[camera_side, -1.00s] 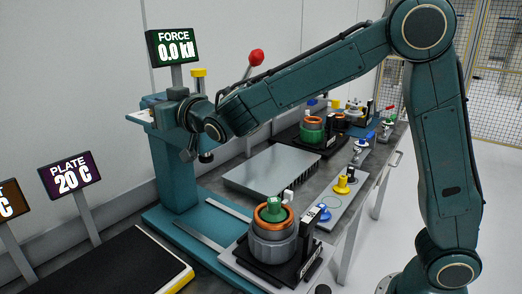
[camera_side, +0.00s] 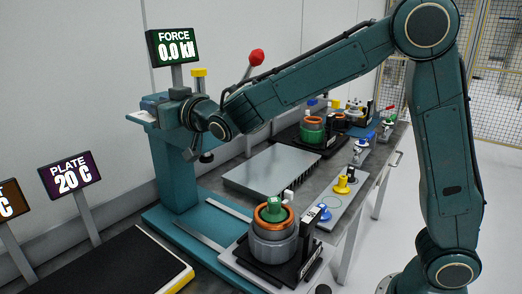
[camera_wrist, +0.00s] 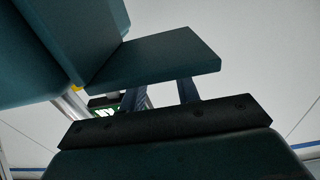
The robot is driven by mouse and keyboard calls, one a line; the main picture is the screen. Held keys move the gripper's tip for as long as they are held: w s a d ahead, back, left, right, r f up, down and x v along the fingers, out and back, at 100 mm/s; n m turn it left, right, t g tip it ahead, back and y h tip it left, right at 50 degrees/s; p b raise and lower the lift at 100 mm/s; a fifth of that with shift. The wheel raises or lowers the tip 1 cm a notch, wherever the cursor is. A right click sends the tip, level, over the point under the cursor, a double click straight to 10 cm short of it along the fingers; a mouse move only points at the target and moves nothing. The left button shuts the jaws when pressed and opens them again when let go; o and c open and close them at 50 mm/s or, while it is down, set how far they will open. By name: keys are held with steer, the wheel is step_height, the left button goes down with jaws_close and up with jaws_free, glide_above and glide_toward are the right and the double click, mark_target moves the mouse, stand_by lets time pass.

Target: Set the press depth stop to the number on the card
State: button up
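The teal press (camera_side: 172,165) stands at the left of the bench in the side view, with a yellow cap (camera_side: 198,80) on top and a red-knobbed lever (camera_side: 256,57). My arm's wrist lies against the press head and covers much of it. I cannot make out the depth stop or its setting. In the wrist view, the fingers of my gripper (camera_wrist: 161,92) stand apart with pale wall between them. A teal block (camera_wrist: 165,57) hides their tips, so any hold is not visible. No number card is readable.
The force display (camera_side: 173,47) reads 0.0 kN and the plate display (camera_side: 70,175) reads 20 °C. A stator housing (camera_side: 272,245) with a green plug stands at the front. A grey plate (camera_side: 270,170) and several parts fill the bench. The floor at right is clear.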

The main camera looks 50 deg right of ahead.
steer(key=shift+s, duration=0.15)
steer(key=s, duration=1.3)
steer(key=shift+s, duration=0.25)
steer(key=shift+d, duration=0.1)
steer(key=s+d+f+m+g+h, duration=0.2)
steer(key=s+d+f+g, duration=0.2)
steer(key=s+d+g, duration=0.45)
steer(key=s+d+f+n+g+y, duration=0.1)
steer(key=s+f+g, duration=0.1)
steer(key=s, duration=0.6)
steer(key=s+d+f+n+g+y, duration=0.1)
steer(key=s+f, duration=0.3)
steer(key=s, duration=0.5)
steer(key=shift+s+d+g, duration=0.25)
steer(key=shift+g, duration=0.2)
stand_by(0.9)
